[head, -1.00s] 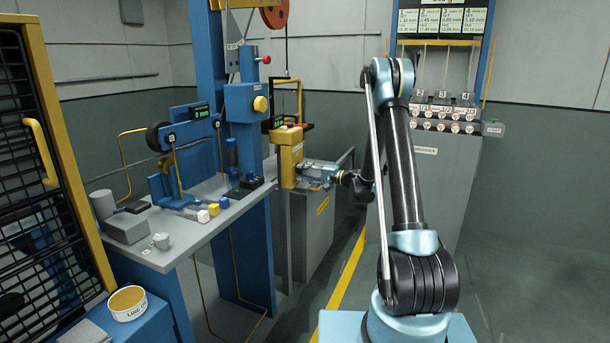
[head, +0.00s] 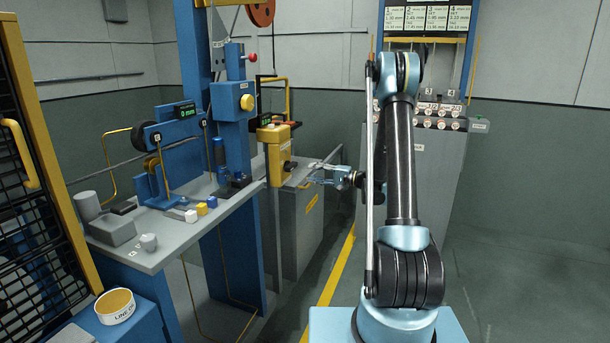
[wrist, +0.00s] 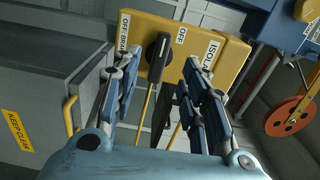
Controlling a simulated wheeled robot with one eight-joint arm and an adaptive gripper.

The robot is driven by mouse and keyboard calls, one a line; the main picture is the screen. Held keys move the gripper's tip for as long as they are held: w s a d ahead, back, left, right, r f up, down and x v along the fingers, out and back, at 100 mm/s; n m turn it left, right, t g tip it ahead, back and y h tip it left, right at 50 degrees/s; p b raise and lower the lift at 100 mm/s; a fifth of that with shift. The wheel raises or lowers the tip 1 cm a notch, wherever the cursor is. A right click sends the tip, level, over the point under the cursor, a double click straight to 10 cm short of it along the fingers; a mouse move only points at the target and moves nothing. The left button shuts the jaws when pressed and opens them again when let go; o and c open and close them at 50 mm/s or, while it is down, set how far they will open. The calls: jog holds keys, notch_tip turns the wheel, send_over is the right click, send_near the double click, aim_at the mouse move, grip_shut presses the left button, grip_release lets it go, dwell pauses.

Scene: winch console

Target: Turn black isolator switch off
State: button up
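The isolator is a yellow box (head: 279,146) on a post at the right of the workbench, and it also shows in the wrist view (wrist: 214,57). Its black switch handle (wrist: 157,62) runs from a round hub down toward the camera, slightly tilted. A white label reading OFF is right of the hub. In the head view the switch is a small dark knob (head: 290,165). My gripper (head: 313,172) is open and empty, a short gap right of the box. In the wrist view its fingers (wrist: 161,60) appear on either side of the handle; contact is not visible.
A grey cabinet (head: 302,225) marked KEEP CLEAR stands below and behind the box. The workbench (head: 165,245) with a blue post (head: 232,100) is to the left. Floor to the right is free.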

jog(key=shift+v, duration=0.85)
jog(key=s+d+r+n+g+h, duration=0.1)
jog(key=s+r+g+h, duration=0.2)
jog(key=s, duration=0.7)
jog(key=s+d+r+n+h, duration=0.1)
jog(key=s+r+h, duration=0.3)
jog(key=s, duration=0.7)
jog(key=s+d+f+h, duration=0.3)
jog(key=s+d, duration=0.2)
jog(key=s, duration=0.3)
jog(key=s+d+f+n+h, duration=0.1)
jog(key=s+d+f+h, duration=0.2)
jog(key=s, duration=0.6)
jog(key=s+d+f+n+g+h, duration=0.1)
jog(key=s+d+f+h, duration=0.2)
jog(key=s+d, duration=0.4)
jog(key=shift+s+h, duration=0.5)
jog(key=shift+s, duration=0.2)
